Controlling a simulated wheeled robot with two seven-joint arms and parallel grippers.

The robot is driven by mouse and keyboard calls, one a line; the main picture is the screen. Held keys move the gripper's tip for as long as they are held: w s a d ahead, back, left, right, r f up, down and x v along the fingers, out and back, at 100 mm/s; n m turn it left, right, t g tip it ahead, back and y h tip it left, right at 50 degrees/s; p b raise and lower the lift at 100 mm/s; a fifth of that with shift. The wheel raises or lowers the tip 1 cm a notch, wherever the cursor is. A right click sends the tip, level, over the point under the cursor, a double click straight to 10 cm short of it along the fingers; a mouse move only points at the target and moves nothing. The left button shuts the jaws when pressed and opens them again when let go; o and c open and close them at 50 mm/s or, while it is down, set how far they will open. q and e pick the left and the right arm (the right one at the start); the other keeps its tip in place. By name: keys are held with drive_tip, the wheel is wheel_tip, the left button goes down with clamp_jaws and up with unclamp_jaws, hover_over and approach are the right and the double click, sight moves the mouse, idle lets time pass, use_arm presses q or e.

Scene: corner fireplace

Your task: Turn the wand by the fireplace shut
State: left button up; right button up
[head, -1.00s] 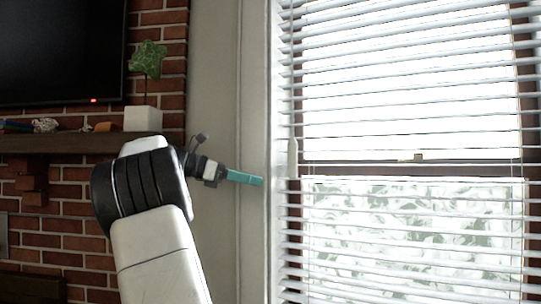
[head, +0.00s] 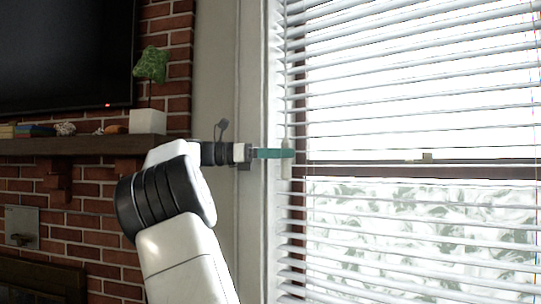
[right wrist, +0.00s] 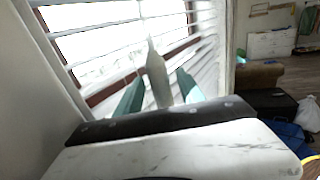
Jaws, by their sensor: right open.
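The wand (head: 286,169) is a thin pale rod with a thicker handle, hanging at the left edge of the white window blinds (head: 400,100). In the right wrist view the wand (right wrist: 156,68) stands upright between two teal fingers, with a gap visible on both sides. My right gripper (head: 289,153) is open, its fingertips at the height of the wand handle; in the right wrist view the gripper (right wrist: 159,82) straddles the handle. The fingers partly hide the handle in the head view. My left gripper is not in view.
The window frame (head: 250,90) and blind slats are close beside the right gripper. A mantel (head: 80,145) with a potted plant (head: 149,68) stands left on the brick wall (head: 90,200). A dark television (head: 60,50) hangs above it.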

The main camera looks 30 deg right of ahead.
drive_tip(key=shift+x, duration=2.1)
clamp_jaws()
